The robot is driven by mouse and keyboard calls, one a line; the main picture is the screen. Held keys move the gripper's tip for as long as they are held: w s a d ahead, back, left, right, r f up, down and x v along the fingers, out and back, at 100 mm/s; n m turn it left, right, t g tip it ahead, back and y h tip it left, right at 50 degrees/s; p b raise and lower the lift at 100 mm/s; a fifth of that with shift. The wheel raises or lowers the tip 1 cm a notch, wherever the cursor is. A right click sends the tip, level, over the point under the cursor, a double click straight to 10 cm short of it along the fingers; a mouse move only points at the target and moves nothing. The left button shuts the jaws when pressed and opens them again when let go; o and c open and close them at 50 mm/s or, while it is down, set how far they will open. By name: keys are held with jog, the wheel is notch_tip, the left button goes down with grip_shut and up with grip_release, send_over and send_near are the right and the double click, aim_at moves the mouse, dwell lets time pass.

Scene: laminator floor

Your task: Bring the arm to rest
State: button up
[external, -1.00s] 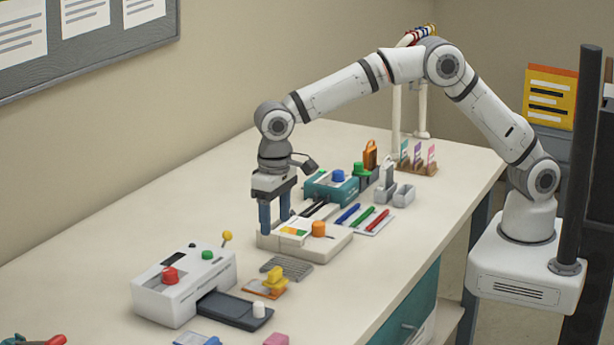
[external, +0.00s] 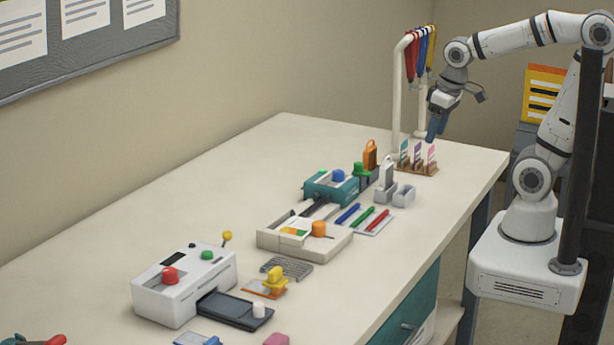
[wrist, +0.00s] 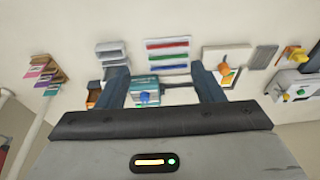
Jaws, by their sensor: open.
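My gripper (external: 436,127) is raised in the air at the far right end of the bench (external: 190,200), in front of the rack with lanyards. In the external view its blue fingers point down and slightly left, near the card holder, and nothing shows between them. In the wrist view the two blue fingers of my gripper (wrist: 162,88) stand apart, with the bench items seen far beyond them.
A white rack with coloured lanyards (external: 420,55) and a card holder (external: 418,165) stand close to my gripper. A teal device (external: 332,188), a tray with an orange knob (external: 305,240), coloured pens (external: 363,218) and a white laminator (external: 185,285) stand along the bench.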

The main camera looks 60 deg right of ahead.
jog(key=shift+s+d+f, duration=0.3)
jog(key=shift+s+d, duration=0.05)
jog(key=shift+s, duration=0.3)
jog(key=shift+s+d+f, duration=0.3)
jog(key=shift+s, duration=0.3)
dwell(0.3)
